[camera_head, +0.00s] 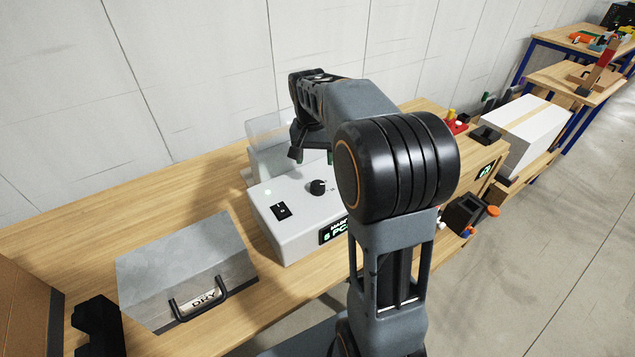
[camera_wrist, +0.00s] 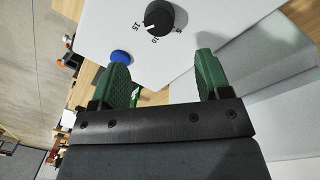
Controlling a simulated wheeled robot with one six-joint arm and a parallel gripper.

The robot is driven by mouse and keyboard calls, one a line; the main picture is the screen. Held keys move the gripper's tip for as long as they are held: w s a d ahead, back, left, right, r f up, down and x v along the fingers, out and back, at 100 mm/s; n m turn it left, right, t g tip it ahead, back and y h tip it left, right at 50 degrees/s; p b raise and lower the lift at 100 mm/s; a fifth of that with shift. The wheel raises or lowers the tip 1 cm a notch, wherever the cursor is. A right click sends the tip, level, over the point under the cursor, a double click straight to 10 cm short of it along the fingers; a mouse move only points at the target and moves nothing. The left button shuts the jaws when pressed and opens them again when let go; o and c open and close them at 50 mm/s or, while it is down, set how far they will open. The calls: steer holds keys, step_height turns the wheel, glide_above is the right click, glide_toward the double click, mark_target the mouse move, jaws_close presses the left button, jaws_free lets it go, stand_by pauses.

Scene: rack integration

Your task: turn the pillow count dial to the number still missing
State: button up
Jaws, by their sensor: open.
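The black dial (camera_head: 318,187) sits on top of a white machine box (camera_head: 285,235); in the wrist view it is a round black knob (camera_wrist: 168,17) with a white pointer mark. The printed marks 5, 10 and 15 show around it, and the pointer faces the side of the 10 and 15. A green-lit display (camera_head: 332,232) on the box front is partly hidden by my arm. My gripper (camera_wrist: 163,66) has its two green fingers spread apart and empty, pointing toward the box. The dial lies beyond the fingertips, not between them. In the head view my gripper (camera_head: 297,152) hangs above the box's rear.
A black rocker switch (camera_head: 281,211) is on the box top. A blue round button (camera_wrist: 121,57) shows near the left finger. A grey case labelled DRY (camera_head: 187,262) stands at left on the wooden bench (camera_head: 60,230). A taped white carton (camera_head: 523,133) stands at right.

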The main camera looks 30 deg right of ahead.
mark_target(317, 183)
steer(key=f, duration=0.9)
steer(key=shift+s+d+f+p, duration=0.2)
steer(key=shift+d+p, duration=0.05)
steer(key=shift+p, duration=0.05)
steer(key=c, duration=0.9)
